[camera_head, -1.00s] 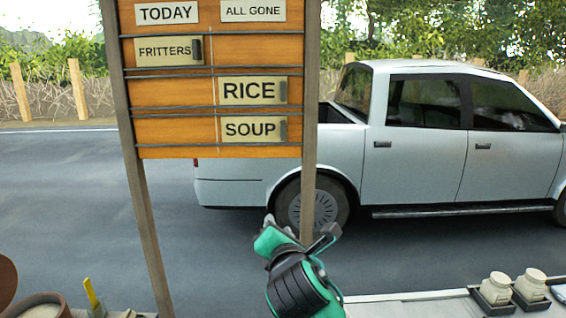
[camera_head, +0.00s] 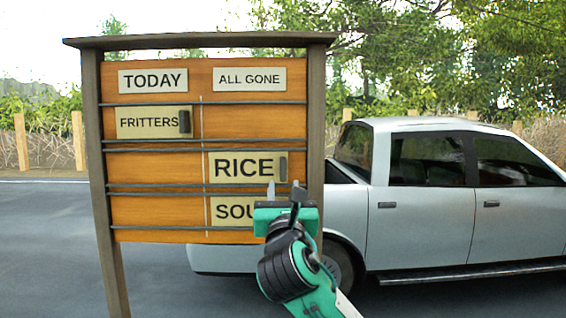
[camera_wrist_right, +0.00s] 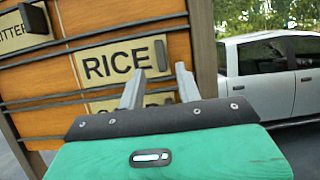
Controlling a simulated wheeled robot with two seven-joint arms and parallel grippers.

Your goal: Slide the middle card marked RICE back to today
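The RICE card (camera_head: 240,168) is a pale card with a dark handle (camera_head: 283,168) at its right end. It sits in the middle row, in the right column under ALL GONE (camera_head: 249,79). It also shows in the right wrist view (camera_wrist_right: 115,62). The TODAY column (camera_head: 153,79) is on the left, and its middle row is empty. My right gripper (camera_head: 283,192) is just below the RICE handle, in front of the SOUP card (camera_head: 231,211), which it partly hides. In the right wrist view its two fingers (camera_wrist_right: 160,88) stand apart with nothing between them. My left gripper is not seen.
The FRITTERS card (camera_head: 148,123) sits in the top row under TODAY. Dark rails (camera_head: 150,187) run across the orange board between rows. A wooden post (camera_head: 316,120) stands close to the right of the handle. A pickup truck (camera_head: 420,205) is parked behind.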

